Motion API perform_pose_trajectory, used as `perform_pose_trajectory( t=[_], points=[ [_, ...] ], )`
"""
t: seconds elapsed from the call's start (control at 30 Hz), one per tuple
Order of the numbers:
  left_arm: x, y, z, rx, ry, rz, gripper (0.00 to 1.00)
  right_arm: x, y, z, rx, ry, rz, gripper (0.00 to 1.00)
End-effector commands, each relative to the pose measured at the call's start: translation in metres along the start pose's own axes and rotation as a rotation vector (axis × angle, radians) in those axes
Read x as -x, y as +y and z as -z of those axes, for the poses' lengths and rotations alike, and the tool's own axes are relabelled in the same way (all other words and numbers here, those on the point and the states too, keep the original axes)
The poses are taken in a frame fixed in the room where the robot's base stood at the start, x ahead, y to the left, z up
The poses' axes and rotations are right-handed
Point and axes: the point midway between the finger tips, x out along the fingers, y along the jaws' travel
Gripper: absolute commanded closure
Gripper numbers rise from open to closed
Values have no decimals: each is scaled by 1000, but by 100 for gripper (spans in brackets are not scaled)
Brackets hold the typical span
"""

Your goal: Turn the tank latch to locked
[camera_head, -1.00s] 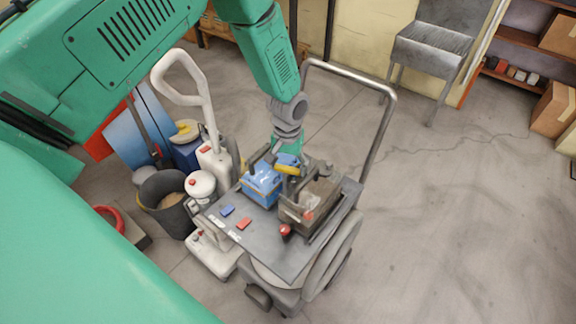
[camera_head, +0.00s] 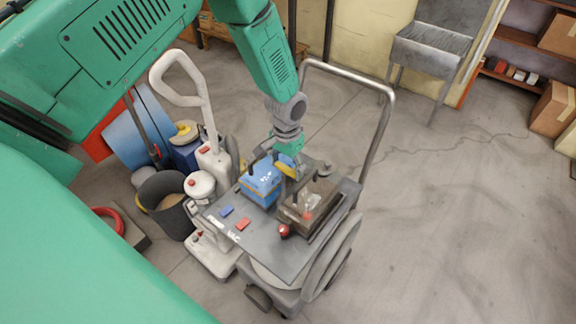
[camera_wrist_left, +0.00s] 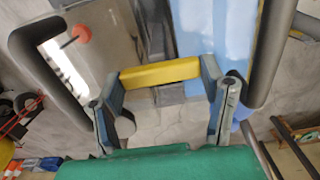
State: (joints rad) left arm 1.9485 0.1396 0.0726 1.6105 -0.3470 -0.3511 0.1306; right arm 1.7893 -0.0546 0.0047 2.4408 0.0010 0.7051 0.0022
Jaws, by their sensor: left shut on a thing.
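The yellow latch (camera_head: 287,170) sits between a blue box (camera_head: 262,180) and a brown box (camera_head: 308,203) on top of the grey cart. My left gripper (camera_head: 284,163) reaches down on it from above. In the left wrist view the yellow latch bar (camera_wrist_left: 160,74) spans between the two fingers of the left gripper (camera_wrist_left: 163,84), which are shut on its ends. In the head view the gripper partly hides the latch, and its lock marking cannot be read. My right gripper is not in view.
The cart's top plate (camera_head: 262,235) carries a blue block (camera_head: 226,210), a red block (camera_head: 243,223) and a red knob (camera_head: 284,230). A metal push handle (camera_head: 378,140) rises at the back. A bucket (camera_head: 168,205) and a white pump handle (camera_head: 185,95) stand left. The floor right is clear.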

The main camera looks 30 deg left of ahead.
Motion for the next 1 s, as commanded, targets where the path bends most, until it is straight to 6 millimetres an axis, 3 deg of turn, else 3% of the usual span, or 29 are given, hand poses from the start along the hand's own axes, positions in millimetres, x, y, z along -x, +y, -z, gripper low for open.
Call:
perform_pose_trajectory(
  t=[0.17,0.2,0.27,0.53,0.67,1.0],
  points=[
    [0,-1,-2,-3,-5,2,64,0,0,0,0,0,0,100],
    [0,-1,-2,-3,-5,2,32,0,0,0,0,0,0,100],
    [0,-1,-2,-3,-4,2,14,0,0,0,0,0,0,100],
    [0,-1,0,-1,-3,1,14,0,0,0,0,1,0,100],
    [9,-1,1,-1,-1,1,14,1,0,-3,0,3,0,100],
    [78,-1,1,-1,1,2,14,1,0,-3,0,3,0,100]
  ],
)
